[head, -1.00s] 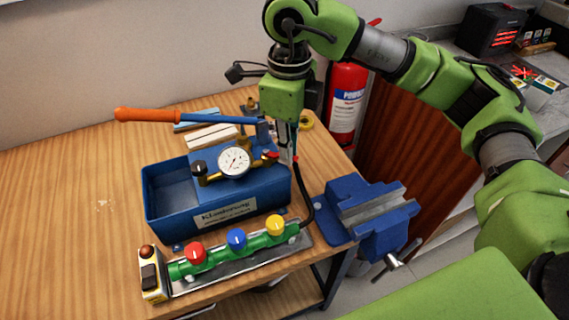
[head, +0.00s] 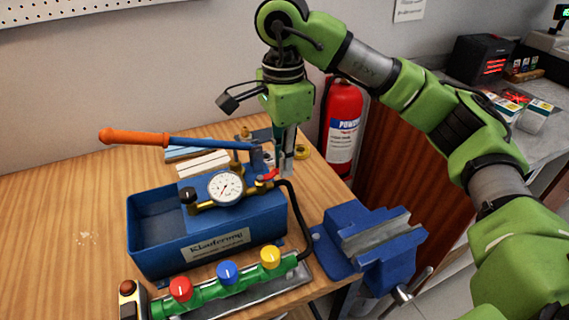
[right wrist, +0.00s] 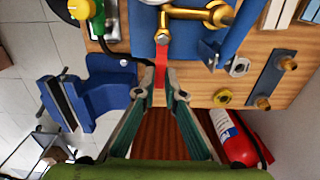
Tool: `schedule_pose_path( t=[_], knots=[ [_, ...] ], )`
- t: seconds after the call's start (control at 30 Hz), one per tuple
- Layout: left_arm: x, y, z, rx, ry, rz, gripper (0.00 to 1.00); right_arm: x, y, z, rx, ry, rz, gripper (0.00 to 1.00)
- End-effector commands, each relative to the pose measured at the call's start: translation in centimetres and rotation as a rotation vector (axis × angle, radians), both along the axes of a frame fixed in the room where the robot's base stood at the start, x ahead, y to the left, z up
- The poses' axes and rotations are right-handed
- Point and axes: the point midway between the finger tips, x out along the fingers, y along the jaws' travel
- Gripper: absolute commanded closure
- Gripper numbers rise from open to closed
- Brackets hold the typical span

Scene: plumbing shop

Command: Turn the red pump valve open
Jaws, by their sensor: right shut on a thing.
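The blue pump (head: 150,258) stands on the wooden table, with a round pressure gauge (head: 225,187) on brass fittings. The red pump valve (head: 267,175) is a small lever at the right end of the fittings. In the right wrist view the red lever (right wrist: 161,72) points from the brass fitting toward me, between my fingertips. My right gripper (head: 287,165) comes down from above, just right of the fittings. In the right wrist view its fingers (right wrist: 162,88) are shut on the end of the lever. My left gripper is not in view.
A black hose (head: 302,220) runs from the fittings to a green manifold (head: 205,292) with red, blue and yellow knobs. The orange-handled pump lever (head: 135,137) reaches left. A blue vise (head: 365,245) sits at the right edge. A fire extinguisher (head: 341,125) stands behind.

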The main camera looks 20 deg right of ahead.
Motion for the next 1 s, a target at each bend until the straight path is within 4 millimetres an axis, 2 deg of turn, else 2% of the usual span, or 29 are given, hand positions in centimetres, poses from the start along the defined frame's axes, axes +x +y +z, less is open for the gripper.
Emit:
schedule_pose_path(
  t=[0.6,0.63,0.7,1.0],
  knots=[
    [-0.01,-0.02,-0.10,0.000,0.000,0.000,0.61,0.27,0.03,0.13,0.001,-0.004,0.041,1.00],
    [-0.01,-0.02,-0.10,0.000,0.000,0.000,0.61,0.27,0.03,0.13,0.001,-0.004,0.041,0.85],
    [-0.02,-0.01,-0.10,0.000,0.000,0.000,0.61,0.27,0.03,0.12,0.001,-0.004,0.041,0.74],
    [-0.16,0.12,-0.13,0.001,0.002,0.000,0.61,0.22,0.01,0.06,0.000,-0.001,0.040,0.74]
  ],
)
